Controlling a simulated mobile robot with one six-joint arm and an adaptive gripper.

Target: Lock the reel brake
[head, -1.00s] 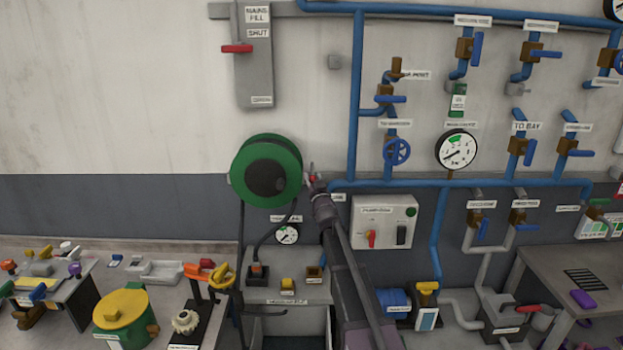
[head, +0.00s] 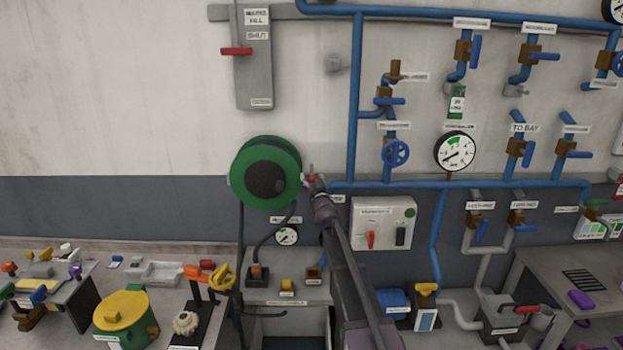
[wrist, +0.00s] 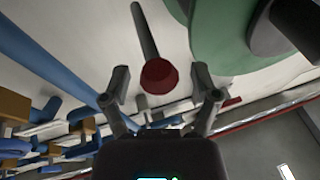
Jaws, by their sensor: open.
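The hose reel is a green drum with a black hub (head: 265,180), mounted on the wall left of centre in the head view. Its green flange also fills the upper right of the wrist view (wrist: 225,45). A dark lever with a round red knob (wrist: 158,76), apparently the reel brake, stands beside the reel. My gripper (wrist: 161,84) is open, with one finger on each side of the red knob in the wrist view. I cannot tell whether either finger touches it. In the head view my gripper (head: 313,181) is small, just right of the reel.
Blue pipes (head: 354,100) with valves and a gauge (head: 455,151) run close on the right. A grey control box (head: 383,223) hangs below right. A shelf (head: 285,291) with small fittings lies below the reel. The wall above the reel is bare up to the red-handled panel (head: 254,70).

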